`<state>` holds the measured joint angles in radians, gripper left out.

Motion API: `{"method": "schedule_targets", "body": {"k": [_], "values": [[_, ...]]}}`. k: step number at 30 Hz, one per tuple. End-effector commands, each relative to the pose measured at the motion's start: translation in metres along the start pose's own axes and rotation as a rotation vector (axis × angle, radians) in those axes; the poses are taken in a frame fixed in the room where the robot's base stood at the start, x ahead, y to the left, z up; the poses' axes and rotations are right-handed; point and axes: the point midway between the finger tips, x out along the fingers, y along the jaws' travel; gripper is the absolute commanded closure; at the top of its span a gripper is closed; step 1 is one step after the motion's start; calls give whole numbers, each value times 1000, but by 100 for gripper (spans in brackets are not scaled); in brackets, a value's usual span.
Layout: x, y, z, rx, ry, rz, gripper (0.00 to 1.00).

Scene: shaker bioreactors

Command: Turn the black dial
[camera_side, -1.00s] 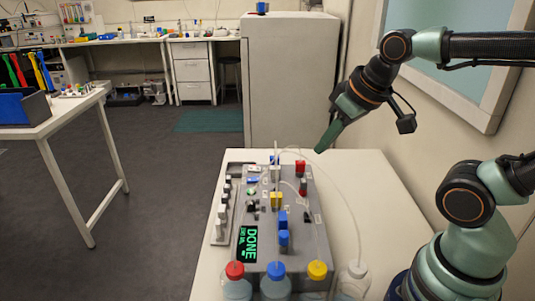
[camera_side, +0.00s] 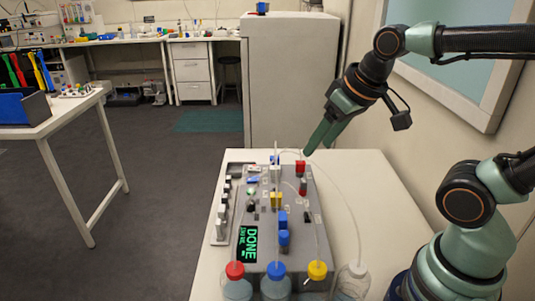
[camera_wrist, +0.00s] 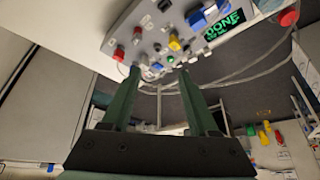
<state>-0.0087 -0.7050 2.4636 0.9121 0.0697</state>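The grey control panel (camera_side: 262,225) lies on the white table and carries several coloured knobs and a green screen reading "DONE". A small dark round part (camera_side: 251,207) left of the yellow block looks like the black dial, but it is too small to be sure. A small black part (camera_side: 307,217) also shows at the panel's right side. My gripper (camera_side: 315,149) hangs above the panel's far right end, near the red knob (camera_side: 300,168). In the wrist view my gripper (camera_wrist: 159,72) has its two green fingers apart with nothing held. The panel there lies beyond the fingertips.
Bottles with red (camera_side: 235,269), blue (camera_side: 276,270) and yellow (camera_side: 317,269) caps stand at the panel's near end, beside a clear-topped one (camera_side: 352,278). Thin tubes arch over the panel. A rack (camera_side: 220,215) runs along its left. The white table (camera_side: 375,190) is bare to the right.

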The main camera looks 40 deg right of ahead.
Motion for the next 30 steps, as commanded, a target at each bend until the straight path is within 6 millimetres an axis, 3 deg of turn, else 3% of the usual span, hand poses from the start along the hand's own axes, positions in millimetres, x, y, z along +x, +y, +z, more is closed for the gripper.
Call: {"method": "schedule_targets", "body": {"k": [8,15,24,30], "values": [[16,-23,-37,415,-156,24,41],[50,-51,-66,827,-284,126,41],[93,-79,-82,1206,-363,286,41],[104,-84,-82,1278,-370,321,41]]}}
